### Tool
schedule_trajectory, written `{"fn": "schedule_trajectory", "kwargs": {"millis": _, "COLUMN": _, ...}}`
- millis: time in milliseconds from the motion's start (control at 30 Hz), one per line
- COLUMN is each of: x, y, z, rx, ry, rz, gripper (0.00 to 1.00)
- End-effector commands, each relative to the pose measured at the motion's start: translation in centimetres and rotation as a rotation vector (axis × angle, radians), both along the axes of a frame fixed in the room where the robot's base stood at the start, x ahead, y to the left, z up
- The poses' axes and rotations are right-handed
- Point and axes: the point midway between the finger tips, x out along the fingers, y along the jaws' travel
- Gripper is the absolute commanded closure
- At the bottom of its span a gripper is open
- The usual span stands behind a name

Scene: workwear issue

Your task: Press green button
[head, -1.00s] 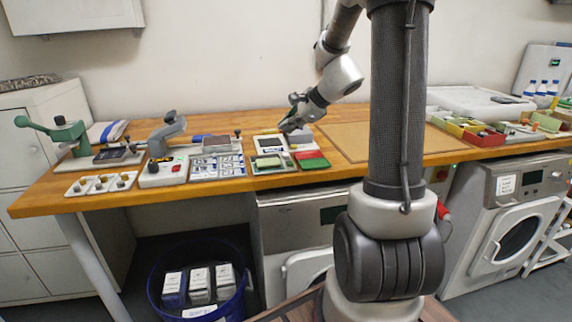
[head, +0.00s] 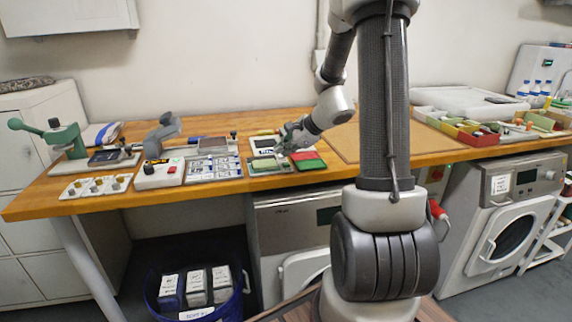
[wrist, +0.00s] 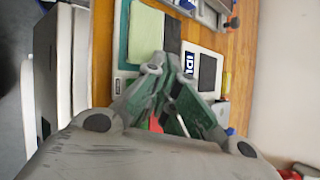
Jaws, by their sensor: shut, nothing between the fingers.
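A white control box (head: 147,180) stands on the wooden bench, left of centre in the head view. It has a red button (head: 172,169) and a small green spot (head: 176,160) behind it that looks like the green button, too small to make out clearly. My gripper (head: 280,152) is shut and empty, well to the right of the box, low over the tray of coloured pads. In the wrist view my gripper's green-grey fingers (wrist: 164,62) meet over that tray, beside a pale green pad (wrist: 145,35) and a black strip. The control box is not clearly visible there.
The bench (head: 110,196) holds a card tray (head: 214,170) between the box and my gripper, a small tray of knobs (head: 95,187) and a green lever press (head: 65,140) at left. A grey clamp-like device (head: 163,135) rises behind the box. A blue bin (head: 240,300) stands below.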

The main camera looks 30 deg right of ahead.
Motion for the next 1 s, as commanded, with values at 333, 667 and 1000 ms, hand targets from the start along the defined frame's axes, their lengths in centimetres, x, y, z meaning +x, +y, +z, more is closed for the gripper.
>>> {"fn": "schedule_trajectory", "kwargs": {"millis": 333, "x": -0.02, "y": 0.0, "z": -1.21, "rx": -0.001, "ry": 0.0, "rz": -0.001, "gripper": 1.0}}
{"fn": "schedule_trajectory", "kwargs": {"millis": 667, "x": -0.02, "y": -0.01, "z": -1.18, "rx": -0.001, "ry": 0.0, "rz": -0.001, "gripper": 1.0}}
{"fn": "schedule_trajectory", "kwargs": {"millis": 1000, "x": -0.02, "y": -0.01, "z": -1.17, "rx": -0.001, "ry": 0.0, "rz": -0.001, "gripper": 1.0}}
